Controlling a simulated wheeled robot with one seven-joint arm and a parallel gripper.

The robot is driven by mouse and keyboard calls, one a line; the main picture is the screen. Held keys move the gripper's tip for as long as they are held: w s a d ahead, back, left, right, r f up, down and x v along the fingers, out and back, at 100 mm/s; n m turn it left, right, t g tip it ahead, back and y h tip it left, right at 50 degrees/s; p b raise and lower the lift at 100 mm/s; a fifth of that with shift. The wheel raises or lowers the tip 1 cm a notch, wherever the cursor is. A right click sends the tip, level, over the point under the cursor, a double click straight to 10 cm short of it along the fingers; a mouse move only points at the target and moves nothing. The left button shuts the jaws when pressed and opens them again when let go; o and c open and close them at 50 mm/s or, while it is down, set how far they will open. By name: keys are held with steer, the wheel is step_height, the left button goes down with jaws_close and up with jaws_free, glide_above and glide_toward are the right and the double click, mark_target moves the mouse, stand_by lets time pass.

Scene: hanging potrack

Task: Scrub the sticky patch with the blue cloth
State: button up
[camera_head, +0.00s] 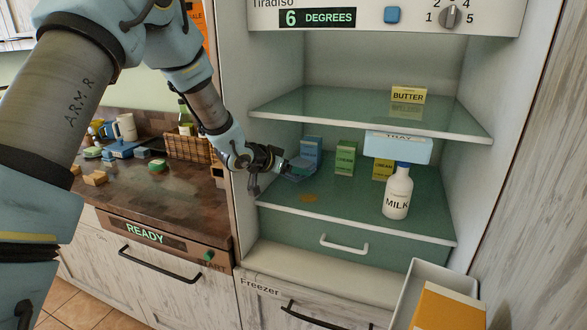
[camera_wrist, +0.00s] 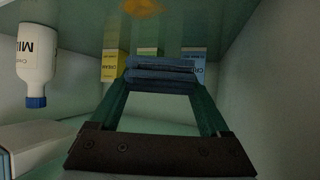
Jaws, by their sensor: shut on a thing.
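The sticky patch (camera_head: 308,197) is an orange-brown smear on the lower glass shelf (camera_head: 345,207) of the open fridge, near its front left. It also shows at the top of the wrist view (camera_wrist: 141,6), where the scene appears upside down. My gripper (camera_head: 287,166) reaches in from the left, above the shelf and behind the patch. It is shut on the folded blue cloth (camera_wrist: 160,74), which lies between the fingertips in the wrist view. In the head view the cloth (camera_head: 301,167) is small and partly hidden by the fingers. The cloth appears apart from the patch.
A blue carton (camera_head: 311,147), a green carton (camera_head: 345,157) and a yellow carton (camera_head: 382,168) stand behind. A milk bottle (camera_head: 398,192) stands right of the patch. A pale blue tray (camera_head: 398,149) hangs under the upper shelf (camera_head: 345,110), which bears butter (camera_head: 408,95).

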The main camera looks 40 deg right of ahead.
steer(key=shift+f+b, duration=2.05)
steer(key=shift+f, duration=0.75)
steer(key=shift+f+b, duration=0.8)
steer(key=shift+f, duration=0.2)
steer(key=shift+s, duration=0.1)
steer(key=shift+s+d+f+b, duration=0.1)
steer(key=shift+s+d+b, duration=0.6)
steer(key=shift+s, duration=0.35)
steer(key=shift+s+d+b, duration=0.6)
steer(key=shift+s+b, duration=0.1)
steer(key=shift+s, duration=0.3)
steer(key=shift+s+d+f+b, duration=0.1)
steer(key=shift+s+d+b, duration=0.6)
steer(key=shift+s, duration=0.35)
steer(key=shift+w+a+r+p, duration=0.2)
steer(key=shift+w+a+p, duration=0.2)
steer(key=shift+w, duration=0.2)
steer(key=shift+w+a+r+p, duration=0.15)
steer(key=shift+w+a+p, duration=0.25)
steer(key=shift+w, duration=0.15)
steer(key=shift+w+a+f+p, duration=0.1)
steer(key=shift+w+a+p, duration=0.45)
steer(key=shift+w, duration=0.35)
steer(key=shift+w+a+p, duration=0.4)
steer(key=shift+w+a, duration=0.15)
steer(key=shift+w, duration=0.3)
steer(key=shift+w+a+f, duration=0.1)
steer(key=shift+w+a, duration=0.1)
steer(key=shift+w, duration=0.1)
